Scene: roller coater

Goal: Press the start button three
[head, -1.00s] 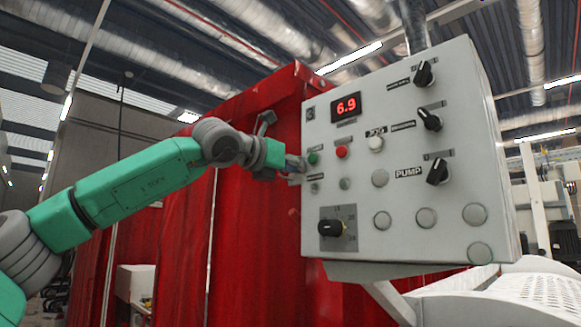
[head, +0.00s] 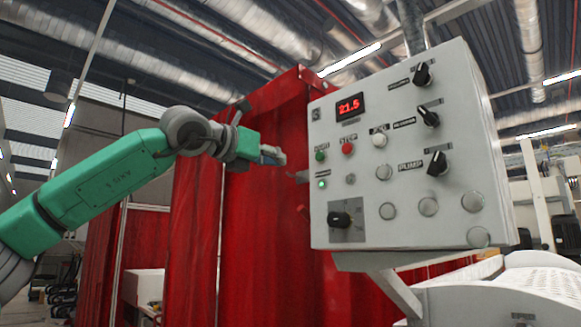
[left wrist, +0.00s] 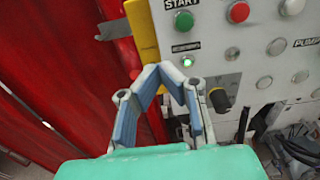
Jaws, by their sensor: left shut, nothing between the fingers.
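The grey control panel (head: 400,110) is marked 3 at its top left, and its red display (head: 350,104) reads 21.5. The green start button (head: 320,156) is at the panel's left, with a lit green lamp (head: 321,184) below it. In the left wrist view the start button (left wrist: 184,21) is at the top under the START label, and the lamp (left wrist: 187,62) glows below. My left gripper (head: 278,156) is shut and empty, left of the panel and apart from the start button. Its fingers (left wrist: 158,72) also show in the left wrist view. My right gripper is not in view.
A red stop button (head: 347,148) and a white jog button (head: 379,141) sit right of start. Black knobs (head: 422,75) line the right side, and another knob (head: 340,219) is at lower left. Red curtains (head: 260,220) hang behind and left of the panel.

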